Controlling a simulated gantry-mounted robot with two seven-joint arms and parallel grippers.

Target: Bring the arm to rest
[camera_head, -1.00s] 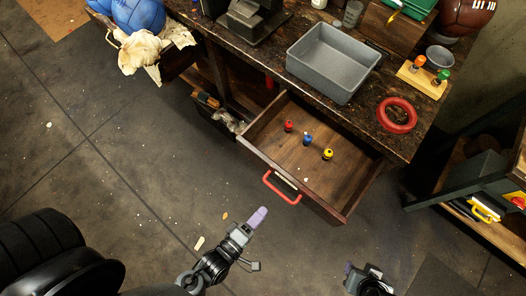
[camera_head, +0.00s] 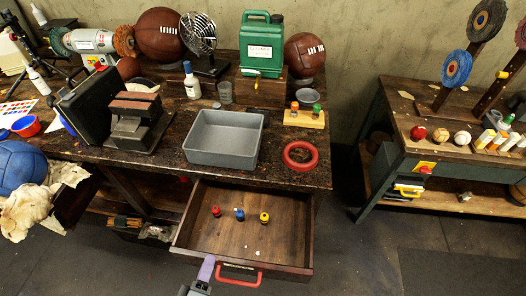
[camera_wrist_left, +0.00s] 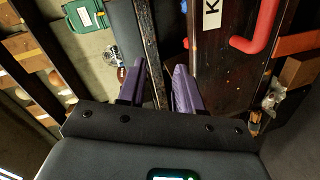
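My left gripper (camera_head: 205,272) shows at the bottom of the head view, with a purple fingertip just left of the drawer's red handle (camera_head: 238,276). In the left wrist view its two purple fingers (camera_wrist_left: 159,84) are apart with nothing between them. The red handle (camera_wrist_left: 258,28) shows there to the right of the fingers, clear of them. The wooden drawer (camera_head: 284,232) is pulled open. In it stand a red piece (camera_head: 216,211), a blue piece (camera_head: 239,214) and a yellow piece (camera_head: 264,217). My right gripper is outside both views.
The workbench holds a grey bin (camera_head: 222,138), a red ring (camera_head: 300,156), a green canister (camera_head: 262,45), a fan (camera_head: 199,33) and leather balls (camera_head: 159,34). A second bench (camera_head: 440,160) stands at the right. The floor between the benches is clear.

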